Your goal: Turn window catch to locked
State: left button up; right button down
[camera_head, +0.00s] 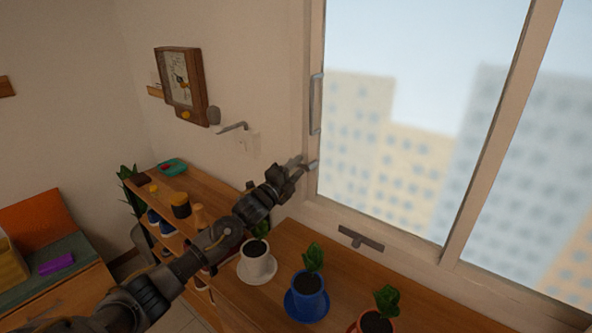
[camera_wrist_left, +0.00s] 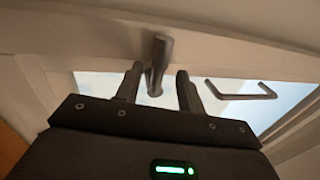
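The window catch (camera_head: 312,165) is a small grey metal lever on the left window frame, below the long pull handle. In the left wrist view the catch (camera_wrist_left: 160,62) is a rounded bar that hangs from the frame and points toward me. My left gripper (camera_head: 299,167) is at the catch, reaching in from the left. In the left wrist view its two fingers (camera_wrist_left: 159,87) are apart, one on each side of the catch, with small gaps visible. Whether either finger touches it I cannot tell. My right gripper is in neither view.
The pull handle (camera_head: 316,104) sits above on the frame and shows in the wrist view (camera_wrist_left: 240,92). Potted plants in a white pot (camera_head: 257,262), a blue pot (camera_head: 307,284) and an orange pot (camera_head: 375,323) stand below my arm. A wall lever (camera_head: 232,127) is left of the window.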

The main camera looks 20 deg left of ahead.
pick_arm(q)
jog(key=b+v, duration=0.3)
jog(key=v, duration=0.7)
jog(key=shift+s, duration=0.4)
jog(key=shift+a+f, duration=0.1)
jog(key=shift+f, duration=0.1)
